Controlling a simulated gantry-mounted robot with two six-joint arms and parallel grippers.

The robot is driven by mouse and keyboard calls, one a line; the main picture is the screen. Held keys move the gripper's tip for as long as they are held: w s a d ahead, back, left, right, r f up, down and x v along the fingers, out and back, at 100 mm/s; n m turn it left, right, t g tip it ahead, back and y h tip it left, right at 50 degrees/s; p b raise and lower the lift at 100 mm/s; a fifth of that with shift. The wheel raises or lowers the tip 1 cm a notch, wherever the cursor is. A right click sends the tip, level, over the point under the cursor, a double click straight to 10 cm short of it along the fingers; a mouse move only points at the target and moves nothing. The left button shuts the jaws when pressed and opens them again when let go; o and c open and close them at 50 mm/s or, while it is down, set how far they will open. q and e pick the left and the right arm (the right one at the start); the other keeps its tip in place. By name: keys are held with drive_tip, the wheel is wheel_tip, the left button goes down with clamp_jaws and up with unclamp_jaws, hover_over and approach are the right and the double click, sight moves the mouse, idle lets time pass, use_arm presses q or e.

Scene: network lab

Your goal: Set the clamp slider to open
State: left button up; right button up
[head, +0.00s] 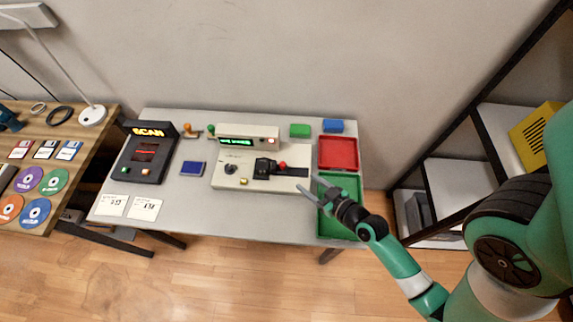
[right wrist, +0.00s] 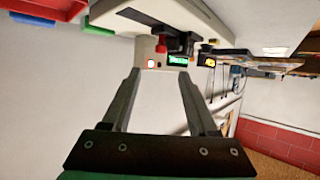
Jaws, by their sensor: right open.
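The clamp slider, a red knob (head: 282,165) on a black track, sits on the right half of a beige device (head: 225,182) on the grey table. A black clamp block (head: 264,168) is just left of the knob. In the right wrist view, which looks upside down, the red knob (right wrist: 188,48) shows near the top, beyond the fingertips. My right gripper (head: 308,190) is open and empty, to the right of and nearer than the knob, apart from it. Its two fingers (right wrist: 157,80) also show in the right wrist view. My left gripper is not in view.
A red tray (head: 323,153) and a green tray (head: 322,226) lie on the table's right side. Green (head: 300,130) and blue (head: 333,125) blocks stand behind them. A black scanner (head: 128,167) and a blue item (head: 192,168) are left of the device.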

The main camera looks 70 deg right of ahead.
sight(285, 166)
drive_tip(key=b+x, duration=0.1)
drive_tip(key=x, duration=1)
drive_tip(key=shift+w+d+f+b, duration=0.1)
drive_tip(key=shift+w+d+b, duration=0.05)
drive_tip(key=shift+w+b, duration=0.2)
drive_tip(key=shift+c, duration=0.2)
clamp_jaws()
idle(0.6)
